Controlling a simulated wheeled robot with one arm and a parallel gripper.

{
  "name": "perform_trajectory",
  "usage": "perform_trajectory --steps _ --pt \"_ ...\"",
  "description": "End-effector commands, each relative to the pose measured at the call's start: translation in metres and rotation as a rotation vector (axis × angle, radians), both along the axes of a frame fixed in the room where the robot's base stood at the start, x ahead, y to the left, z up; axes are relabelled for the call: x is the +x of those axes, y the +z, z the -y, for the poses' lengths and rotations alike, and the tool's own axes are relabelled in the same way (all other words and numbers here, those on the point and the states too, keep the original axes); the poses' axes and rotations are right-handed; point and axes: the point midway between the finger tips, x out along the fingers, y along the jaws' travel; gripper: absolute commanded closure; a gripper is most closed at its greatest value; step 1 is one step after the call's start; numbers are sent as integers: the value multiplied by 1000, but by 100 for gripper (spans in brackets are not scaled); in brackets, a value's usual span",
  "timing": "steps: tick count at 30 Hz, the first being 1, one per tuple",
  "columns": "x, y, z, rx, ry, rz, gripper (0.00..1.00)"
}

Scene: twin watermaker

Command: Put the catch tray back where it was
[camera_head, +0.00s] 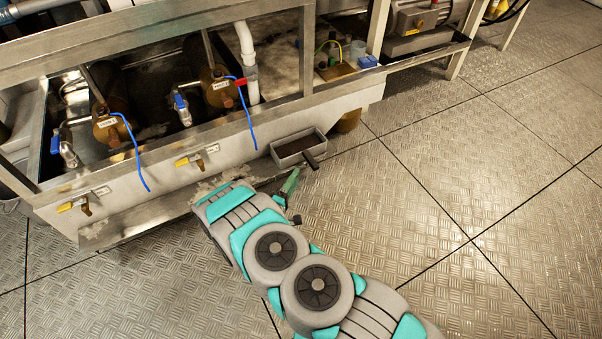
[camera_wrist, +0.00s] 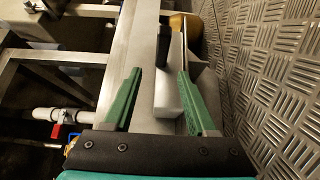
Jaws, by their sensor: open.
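The catch tray (camera_head: 288,153) is a grey rectangular tray with a dark inside and a short black handle (camera_head: 309,160) towards the open floor. It is by the right part of the pale tank front in the head view; I cannot tell what bears it. My gripper (camera_head: 290,187) is just below and left of the tray, apart from it, with one green finger clearly showing. In the wrist view my gripper (camera_wrist: 160,75) is open, with a white block-like part and an upright black piece beyond and between its fingers; I cannot tell which belong to the tray.
The pale tank front (camera_head: 150,187) has brass taps with yellow handles (camera_head: 182,162) and blue hoses (camera_head: 250,112) hanging over it. A metal ledge (camera_head: 140,222) runs along its foot. A tan container (camera_head: 348,121) stands right of the tray. The patterned floor (camera_head: 420,200) to the right is clear.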

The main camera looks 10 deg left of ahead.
Motion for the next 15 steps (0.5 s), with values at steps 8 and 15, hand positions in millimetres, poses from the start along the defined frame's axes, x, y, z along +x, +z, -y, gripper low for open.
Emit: perform_trajectory --steps 8,15 --pt "-5 0 -2 1 -1 0 43" --pt "11 3 -12 143 2 -69 43"
